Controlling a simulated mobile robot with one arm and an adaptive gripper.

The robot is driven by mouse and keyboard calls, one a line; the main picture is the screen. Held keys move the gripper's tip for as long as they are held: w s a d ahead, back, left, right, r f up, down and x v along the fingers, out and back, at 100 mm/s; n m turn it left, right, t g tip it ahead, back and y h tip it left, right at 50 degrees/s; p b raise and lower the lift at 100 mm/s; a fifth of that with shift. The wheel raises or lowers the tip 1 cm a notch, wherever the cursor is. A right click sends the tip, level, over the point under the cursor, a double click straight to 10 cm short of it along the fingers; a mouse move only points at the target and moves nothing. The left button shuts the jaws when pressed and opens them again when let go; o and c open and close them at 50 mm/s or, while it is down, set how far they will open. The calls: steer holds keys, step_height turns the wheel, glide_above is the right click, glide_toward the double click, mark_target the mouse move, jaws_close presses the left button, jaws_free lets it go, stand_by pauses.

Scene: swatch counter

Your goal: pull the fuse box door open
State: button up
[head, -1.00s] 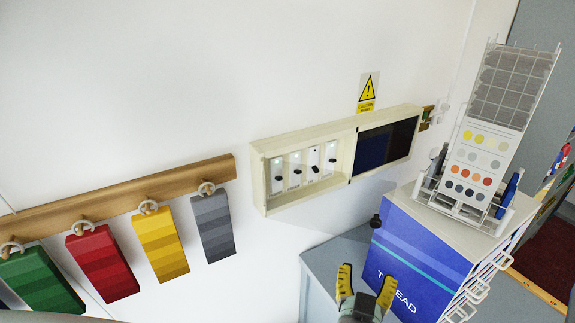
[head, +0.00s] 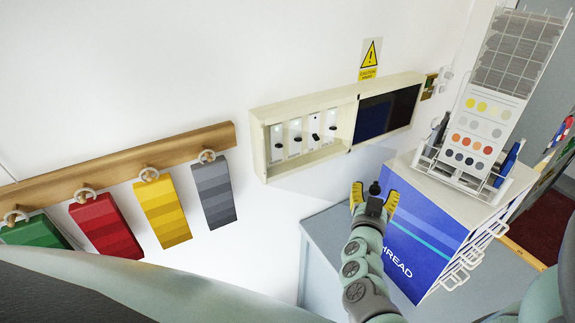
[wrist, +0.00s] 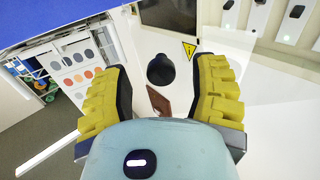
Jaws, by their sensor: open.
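The cream fuse box (head: 258,150) hangs on the white wall, its left bay showing several white breakers with black switches and its right bay a dark panel. A faint clear pane, apparently its door, shows below the left bay; its edges are hard to see and I cannot tell its angle. A black round knob (head: 375,188) stands below and right of that bay; it also shows in the wrist view (wrist: 160,70). My gripper (head: 374,198) is open, its yellow-padded fingers on either side of the knob. In the wrist view they look apart from it.
A blue thread box (head: 425,245) with a swatch stand (head: 475,150) on top is close to the right of my gripper, on a grey counter (head: 335,235). A wooden rail (head: 120,160) with hanging swatches is at left. A warning sign (head: 370,58) is above.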

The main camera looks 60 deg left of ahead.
steer(key=shift+w+a, duration=0.4)
steer(key=shift+a, duration=0.05)
steer(key=shift+o, duration=0.2)
jaws_close()
